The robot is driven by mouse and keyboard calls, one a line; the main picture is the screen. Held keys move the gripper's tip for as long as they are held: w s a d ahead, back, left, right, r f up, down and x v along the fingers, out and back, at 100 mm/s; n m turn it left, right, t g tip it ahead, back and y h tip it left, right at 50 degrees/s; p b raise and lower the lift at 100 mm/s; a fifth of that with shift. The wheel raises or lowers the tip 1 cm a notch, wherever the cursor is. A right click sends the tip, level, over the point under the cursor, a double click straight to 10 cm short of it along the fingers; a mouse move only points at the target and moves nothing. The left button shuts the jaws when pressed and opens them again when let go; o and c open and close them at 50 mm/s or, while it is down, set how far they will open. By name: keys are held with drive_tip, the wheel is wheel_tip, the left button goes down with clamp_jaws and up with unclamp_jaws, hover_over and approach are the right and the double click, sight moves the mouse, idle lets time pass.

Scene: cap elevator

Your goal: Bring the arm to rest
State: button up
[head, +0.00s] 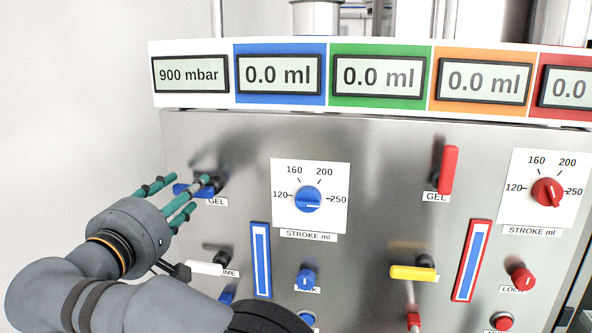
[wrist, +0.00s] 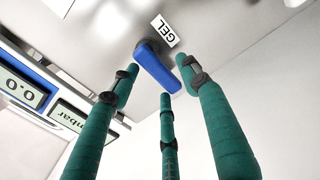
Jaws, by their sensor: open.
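My gripper (head: 182,196) has several teal fingers and is at the left of the steel panel. It is open, its fingertips close to the blue GEL handle (head: 180,190). The handle points left in the head view and is partly hidden by the fingers. In the wrist view, the fingers (wrist: 162,80) are spread around the outer end of the blue handle (wrist: 155,67). The handle is not clamped between them. Whether a finger touches it, I cannot tell.
The steel panel (head: 380,150) carries a blue knob (head: 308,199), a white handle (head: 204,268) just below my gripper, a red upright handle (head: 448,170) and a yellow handle (head: 412,273). Displays (head: 189,74) run above. Free room lies left of the panel.

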drive_tip(key=shift+w+d, duration=0.2)
drive_tip(key=shift+w, duration=0.9)
drive_tip(key=shift+r, duration=0.1)
drive_tip(key=shift+s, duration=0.1)
drive_tip(key=s+a, duration=0.2)
drive_tip(key=s, duration=1)
drive_tip(key=w, duration=0.4)
drive_tip(key=w+d, duration=0.1)
drive_tip(key=w, duration=0.3)
drive_tip(key=w+d, duration=0.1)
drive_tip(key=w, duration=0.3)
drive_tip(key=shift+w, duration=0.1)
drive_tip(key=shift+w+m, duration=0.1)
drive_tip(key=shift+m, duration=0.5)
drive_tip(key=shift+s+d+r+m, duration=0.2)
drive_tip(key=shift+r+m, duration=0.3)
drive_tip(key=shift+m, duration=0.7)
